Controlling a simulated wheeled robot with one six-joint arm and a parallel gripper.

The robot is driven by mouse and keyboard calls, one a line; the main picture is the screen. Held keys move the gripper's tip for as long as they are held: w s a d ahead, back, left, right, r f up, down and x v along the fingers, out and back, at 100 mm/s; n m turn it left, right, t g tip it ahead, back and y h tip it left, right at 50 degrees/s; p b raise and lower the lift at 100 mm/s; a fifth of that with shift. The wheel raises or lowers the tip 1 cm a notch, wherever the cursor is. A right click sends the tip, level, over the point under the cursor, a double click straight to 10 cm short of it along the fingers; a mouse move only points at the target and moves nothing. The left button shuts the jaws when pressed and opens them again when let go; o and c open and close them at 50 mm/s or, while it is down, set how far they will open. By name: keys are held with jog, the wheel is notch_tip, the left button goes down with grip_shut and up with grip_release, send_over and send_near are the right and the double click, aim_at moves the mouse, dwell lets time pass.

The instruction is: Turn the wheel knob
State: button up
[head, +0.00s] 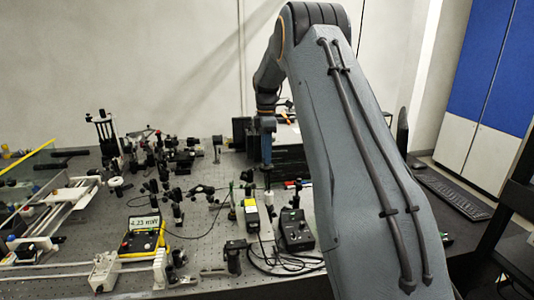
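My gripper (267,163) hangs down at the end of my arm over the middle of the optical bench (205,262). It is small in the head view, and I cannot tell whether its fingers are open or shut. Small optical mounts stand just below and beside it. I cannot single out the wheel knob for certain; it may be one of the small dark parts near the gripper or hidden. A black control box (296,232) with small knobs stands in front of the gripper, slightly right.
A yellow meter (143,238) reading 4.23 mW stands front left. A yellow-sided box (251,216) stands left of the control box, with black cables (285,263) in front. Many optical mounts (155,150) crowd the back left. A keyboard (452,197) lies right. My arm hides the right part.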

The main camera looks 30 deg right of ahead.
jog(key=shift+f, duration=0.7)
grip_shut()
